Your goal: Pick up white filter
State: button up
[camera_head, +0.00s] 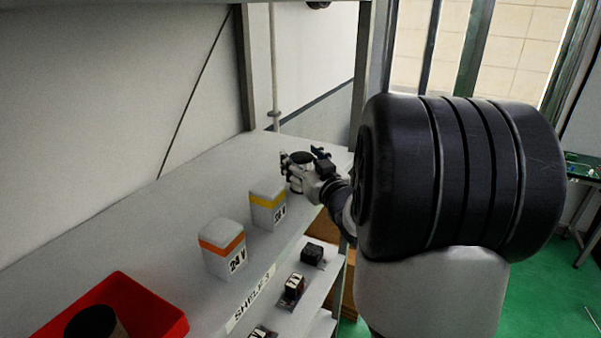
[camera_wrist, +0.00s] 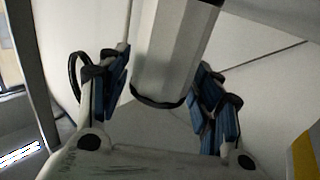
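The white filter (camera_wrist: 172,55) is a pale, upright cylinder-like body with a dark rim at its near end in the wrist view. It stands between the two blue-padded fingers of my gripper (camera_wrist: 163,86). The fingers are open, one on each side, with narrow gaps showing beside the filter. In the head view my gripper (camera_head: 302,172) is at the far end of the upper shelf, beyond the yellow-striped box. There the filter is mostly hidden by the gripper, and a dark round top (camera_head: 301,157) shows at the fingers.
A yellow-striped white box (camera_head: 267,207) stands close in front of my gripper. An orange-striped "24 V" box (camera_head: 222,249) and a red bin (camera_head: 118,311) holding a dark round item are nearer on the shelf (camera_head: 190,205). Small dark parts (camera_head: 294,287) sit on the level below. A post (camera_head: 246,70) rises behind.

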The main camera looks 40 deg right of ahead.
jog(key=c, duration=0.8)
jog(key=shift+r, duration=0.1)
